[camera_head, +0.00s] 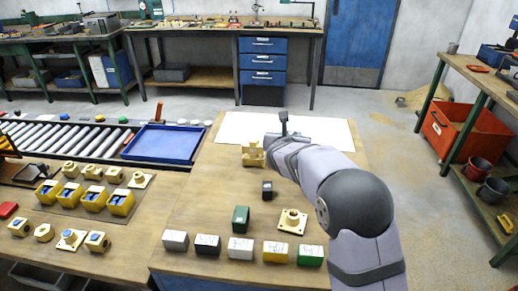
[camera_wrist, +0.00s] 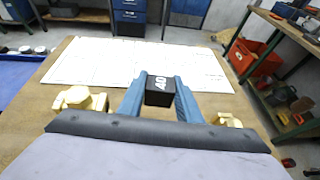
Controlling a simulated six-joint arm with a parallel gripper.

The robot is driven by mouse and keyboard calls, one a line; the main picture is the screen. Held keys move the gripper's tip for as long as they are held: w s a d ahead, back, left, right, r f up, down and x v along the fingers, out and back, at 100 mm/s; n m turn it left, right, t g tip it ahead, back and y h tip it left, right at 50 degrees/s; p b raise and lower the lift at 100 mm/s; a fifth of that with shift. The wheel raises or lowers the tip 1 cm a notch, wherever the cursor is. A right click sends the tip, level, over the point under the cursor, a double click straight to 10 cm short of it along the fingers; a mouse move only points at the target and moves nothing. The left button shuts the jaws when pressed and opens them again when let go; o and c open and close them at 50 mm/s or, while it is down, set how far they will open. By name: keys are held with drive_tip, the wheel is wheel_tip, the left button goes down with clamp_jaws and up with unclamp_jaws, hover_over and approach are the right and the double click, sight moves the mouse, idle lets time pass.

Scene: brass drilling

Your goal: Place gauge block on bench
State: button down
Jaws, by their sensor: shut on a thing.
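A black gauge block (camera_wrist: 159,90) marked "40" is held between the two blue-grey fingers of my gripper (camera_wrist: 160,98) in the wrist view. The fingers are shut on its sides. In the head view my gripper (camera_head: 284,124) is small and dark above the white sheet, and the block cannot be made out clearly from it. The wooden bench (camera_head: 190,222) lies below and in front. I cannot tell how high the block is above it.
A white sheet (camera_head: 235,127) covers the bench's far part. A brass part (camera_head: 252,155) stands left of my gripper. A dark block (camera_head: 267,190), green block (camera_head: 241,218), flanged brass part (camera_head: 292,221) and a row of coloured blocks (camera_head: 240,248) stand nearer. A blue tray (camera_head: 163,143) is left.

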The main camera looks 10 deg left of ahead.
sight(291, 133)
drive_tip(key=shift+r, duration=0.15)
drive_tip(key=shift+r, duration=1.85)
drive_tip(key=shift+a+r, duration=0.5)
drive_tip(key=shift+r, duration=0.1)
drive_tip(key=s+a+n+y+b, duration=0.2)
drive_tip(key=s+a, duration=0.5)
drive_tip(key=a, duration=0.6)
drive_tip(key=s+a+n+y+b, duration=0.15)
drive_tip(key=s+a, duration=0.45)
drive_tip(key=a, duration=0.7)
drive_tip(key=s+a+n+y+b, duration=0.1)
drive_tip(key=s+a+y+b, duration=0.1)
drive_tip(key=s+a, duration=0.8)
drive_tip(key=s+a+n+y+b, duration=0.1)
drive_tip(key=s+a, duration=0.5)
drive_tip(key=s, duration=0.8)
drive_tip(key=shift+g, duration=0.4)
drive_tip(key=shift+w+a+f, duration=0.1)
drive_tip(key=shift+w+f, duration=0.05)
drive_tip(key=shift+f, duration=5.55)
drive_tip(key=shift+w+f, duration=0.1)
drive_tip(key=shift+f, duration=5.6)
